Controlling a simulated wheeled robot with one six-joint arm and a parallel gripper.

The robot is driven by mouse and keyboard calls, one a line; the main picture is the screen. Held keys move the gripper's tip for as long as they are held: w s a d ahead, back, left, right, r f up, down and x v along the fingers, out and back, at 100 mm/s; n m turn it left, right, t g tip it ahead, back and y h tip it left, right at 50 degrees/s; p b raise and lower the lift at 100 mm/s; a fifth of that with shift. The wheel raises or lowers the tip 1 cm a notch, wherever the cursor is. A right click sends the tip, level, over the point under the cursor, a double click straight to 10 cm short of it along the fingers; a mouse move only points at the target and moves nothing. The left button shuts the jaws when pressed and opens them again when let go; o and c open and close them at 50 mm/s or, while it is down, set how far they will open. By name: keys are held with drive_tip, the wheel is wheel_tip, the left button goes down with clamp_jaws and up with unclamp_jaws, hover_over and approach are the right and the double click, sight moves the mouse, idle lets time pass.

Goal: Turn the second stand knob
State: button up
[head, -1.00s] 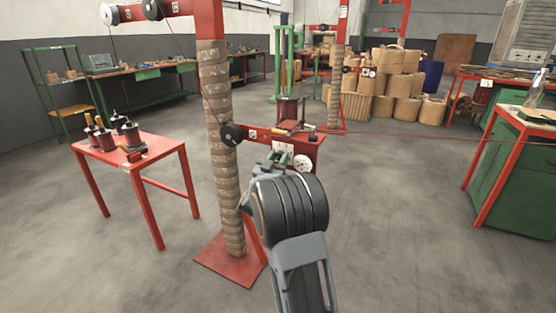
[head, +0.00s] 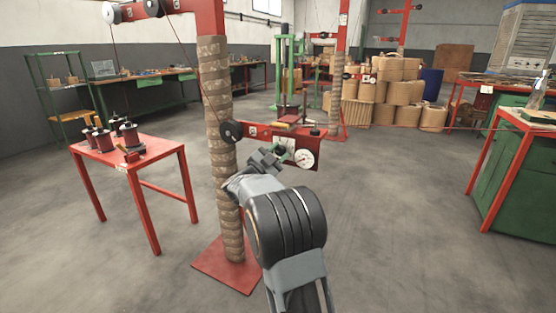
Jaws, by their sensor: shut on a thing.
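The near stand is a tall post (head: 222,150) wrapped in brown banding, with a red base plate. A red crossarm (head: 262,132) reaches right from it, with a black wheel (head: 230,132) at the post and a white dial gauge (head: 304,158) at its right end. My gripper (head: 272,157) is just left of the gauge, in front of the crossarm's underside. Its jaws are shut on a small part, apparently the stand knob, mostly hidden by the fingers. A bit of green (head: 283,150) shows at the fingertips.
A red table (head: 160,152) with several dark spools stands at the left. A red-and-green bench (head: 515,170) is at the right. Wound coils (head: 398,90) are stacked at the back. The floor between is clear.

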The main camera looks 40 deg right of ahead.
drive_tip(key=m+g, duration=0.1)
drive_tip(key=m, duration=0.2)
drive_tip(key=m+g+y, duration=0.1)
drive_tip(key=m, duration=0.2)
drive_tip(key=shift+r+m+b, duration=0.1)
drive_tip(key=shift+m+b, duration=0.25)
drive_tip(key=shift+m, duration=0.05)
drive_tip(key=m+y, duration=0.1)
drive_tip(key=m, duration=0.1)
drive_tip(key=m+g+y, duration=0.1)
drive_tip(key=m, duration=0.2)
drive_tip(key=shift+r, duration=0.15)
drive_tip(key=m+y+p, duration=0.1)
drive_tip(key=m+y, duration=0.1)
drive_tip(key=m, duration=0.2)
drive_tip(key=shift+r+m+t, duration=0.1)
drive_tip(key=shift+m+t, duration=0.2)
drive_tip(key=shift+m, duration=0.1)
drive_tip(key=m+t+y, duration=0.1)
drive_tip(key=m+y, duration=0.1)
drive_tip(key=m, duration=0.1)
drive_tip(key=shift+m, duration=0.3)
drive_tip(key=shift+m+t, duration=0.3)
drive_tip(key=o, duration=0.9)
